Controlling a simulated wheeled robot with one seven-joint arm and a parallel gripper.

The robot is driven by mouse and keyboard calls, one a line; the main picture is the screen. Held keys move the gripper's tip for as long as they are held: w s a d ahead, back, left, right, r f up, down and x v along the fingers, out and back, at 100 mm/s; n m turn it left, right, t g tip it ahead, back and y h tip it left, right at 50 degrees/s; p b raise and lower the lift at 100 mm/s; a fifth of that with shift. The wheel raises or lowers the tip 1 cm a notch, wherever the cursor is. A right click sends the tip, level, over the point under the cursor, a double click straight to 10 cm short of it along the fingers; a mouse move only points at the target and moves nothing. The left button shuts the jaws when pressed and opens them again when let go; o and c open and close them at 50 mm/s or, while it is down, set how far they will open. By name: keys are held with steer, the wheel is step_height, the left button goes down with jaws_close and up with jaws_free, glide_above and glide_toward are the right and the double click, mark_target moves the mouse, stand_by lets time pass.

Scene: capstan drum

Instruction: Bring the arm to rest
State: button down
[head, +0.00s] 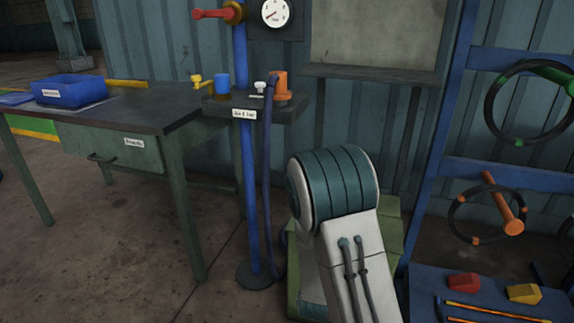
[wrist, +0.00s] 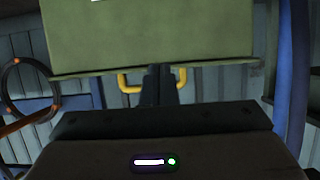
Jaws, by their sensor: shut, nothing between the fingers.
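My gripper (wrist: 158,72) shows in the wrist view with its two dark fingers together and nothing between them. It points toward a yellow handle (wrist: 131,86) below an olive-green panel (wrist: 150,40); I cannot tell how far off they are. In the head view my arm (head: 345,235), white with a teal ribbed joint, rises at the lower middle. My gripper does not show in the head view.
A green workbench (head: 110,140) with a blue bin (head: 70,90) stands at left. A blue post (head: 246,180) carries a small shelf with an orange fitting (head: 280,87) and hose. A blue rack (head: 425,205) with rings stands at right. Floor (head: 110,240) before the bench is clear.

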steer(key=s+a+r+n+g+y+p, duration=0.1)
steer(key=s+a+r+g+y+p, duration=0.15)
steer(key=r+p, duration=0.9)
steer(key=s+a+r+n+g+y+p, duration=0.15)
steer(key=s+r+y+p, duration=0.35)
steer(key=r, duration=1.1)
steer(key=s+d+r+n+g+h+p, duration=0.1)
steer(key=s+r+g+p, duration=0.1)
steer(key=s+r+p, duration=0.6)
steer(key=s+d+r+n+g+h+p, duration=0.1)
steer(key=s+r+g+p, duration=0.2)
steer(key=s+r+p, duration=0.5)
step_height(320, 180, up, 7)
steer(key=shift+s+r+g, duration=0.1)
steer(key=shift+s+g, duration=0.2)
steer(key=shift+s, duration=0.4)
steer(key=shift+h, duration=0.25)
